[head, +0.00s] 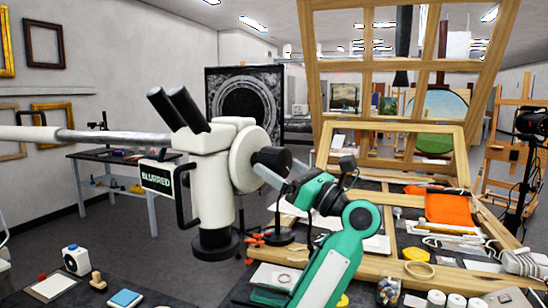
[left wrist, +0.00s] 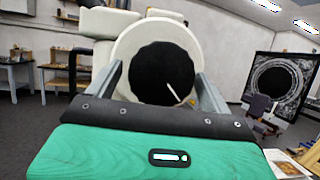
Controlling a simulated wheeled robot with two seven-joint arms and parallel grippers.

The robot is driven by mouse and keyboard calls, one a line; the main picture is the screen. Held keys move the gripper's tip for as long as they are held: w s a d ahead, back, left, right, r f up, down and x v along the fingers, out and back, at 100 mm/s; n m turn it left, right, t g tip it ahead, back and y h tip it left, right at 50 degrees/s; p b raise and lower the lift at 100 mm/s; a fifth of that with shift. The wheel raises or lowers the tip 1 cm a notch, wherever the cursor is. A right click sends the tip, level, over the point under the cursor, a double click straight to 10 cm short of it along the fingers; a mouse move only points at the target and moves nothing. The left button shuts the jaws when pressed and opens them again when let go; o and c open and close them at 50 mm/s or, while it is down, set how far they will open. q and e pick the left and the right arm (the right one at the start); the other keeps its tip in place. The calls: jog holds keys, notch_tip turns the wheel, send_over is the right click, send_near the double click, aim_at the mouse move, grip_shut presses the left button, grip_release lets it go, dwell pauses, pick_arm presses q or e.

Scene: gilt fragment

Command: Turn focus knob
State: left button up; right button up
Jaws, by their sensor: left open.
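The cream microscope (head: 212,165) with black eyepieces stands left of centre in the head view. Its black focus knob (head: 270,157) sits on a round cream disc on the right side of the body. My left gripper (head: 273,168) is open at the knob, with the green wrist behind it. In the left wrist view, the dark knob face (left wrist: 160,68) lies between the two grey fingers of my left gripper (left wrist: 160,72), one on each side. I cannot tell whether the fingers touch the knob. My right gripper is not in view.
A long pale tube (head: 65,134) extends left from the microscope. A side table (head: 115,160) stands behind at left. Open floor lies between.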

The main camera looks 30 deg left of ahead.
pick_arm(q)
jog(key=shift+x, duration=0.8)
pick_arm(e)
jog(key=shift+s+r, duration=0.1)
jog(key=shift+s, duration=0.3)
pick_arm(q)
jog(key=shift+c, duration=0.4)
jog(key=c, duration=0.9)
jog(key=shift+m+t, duration=0.4)
jog(key=shift+m, duration=0.2)
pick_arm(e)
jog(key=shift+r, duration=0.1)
pick_arm(q)
jog(key=m+t+p, duration=0.1)
jog(key=m, duration=0.1)
jog(key=shift+m+t, duration=0.3)
jog(key=shift+m, duration=0.1)
jog(key=shift+s+m+t+h+p, duration=0.1)
jog(key=shift+m+t+h+p, duration=0.2)
jog(key=shift+m+t+p, duration=0.6)
jog(key=shift+m+t+h+p, duration=0.2)
jog(key=shift+m+h+p, duration=0.1)
jog(key=shift+m, duration=1.1)
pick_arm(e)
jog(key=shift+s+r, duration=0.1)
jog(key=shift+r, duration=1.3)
